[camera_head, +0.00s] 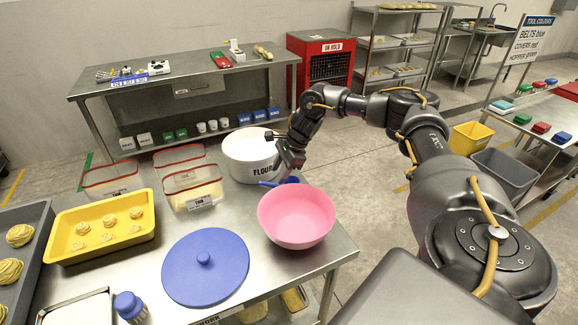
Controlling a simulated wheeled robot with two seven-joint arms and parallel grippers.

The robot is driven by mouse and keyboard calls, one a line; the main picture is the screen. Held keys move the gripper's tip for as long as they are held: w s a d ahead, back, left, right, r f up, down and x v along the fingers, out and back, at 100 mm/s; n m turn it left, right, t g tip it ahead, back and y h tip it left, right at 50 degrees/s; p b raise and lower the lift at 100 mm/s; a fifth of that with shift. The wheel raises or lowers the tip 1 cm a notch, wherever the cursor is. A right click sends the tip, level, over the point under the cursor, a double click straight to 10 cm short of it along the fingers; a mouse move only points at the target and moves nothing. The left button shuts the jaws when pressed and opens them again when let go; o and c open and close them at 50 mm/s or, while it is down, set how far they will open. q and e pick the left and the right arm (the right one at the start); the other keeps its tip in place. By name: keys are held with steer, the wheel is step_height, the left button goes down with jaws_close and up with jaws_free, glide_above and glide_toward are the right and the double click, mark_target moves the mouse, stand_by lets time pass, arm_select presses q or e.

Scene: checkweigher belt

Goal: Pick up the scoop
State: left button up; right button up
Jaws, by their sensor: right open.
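The scoop appears to be the blue item (268,183) lying on the steel table between the white flour tub (247,160) and the pink bowl (297,222). Part of it shows below my right gripper and part is hidden behind the bowl and gripper. My right gripper (290,172) points down just above the blue item, beside the flour tub. It is open, and I cannot tell whether its fingers are around the blue item or only above it. My left gripper is not in view.
A blue round lid (206,266) lies in front of the tub. Clear red-rimmed boxes (192,188) stand left of the tub. A yellow tray (62,221) of dough nests sits at left. Bare table shows around the lid.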

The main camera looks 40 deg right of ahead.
mark_target(273, 184)
steer(key=p+x, duration=0.1)
steer(key=x, duration=0.1)
steer(key=p+x, duration=0.1)
steer(key=x, duration=0.1)
steer(key=shift+w+a+f, duration=0.1)
steer(key=shift+w+a, duration=0.1)
steer(key=shift+a, duration=0.25)
steer(key=shift+w+a+f, duration=0.1)
steer(key=shift+f, duration=0.3)
jaws_close()
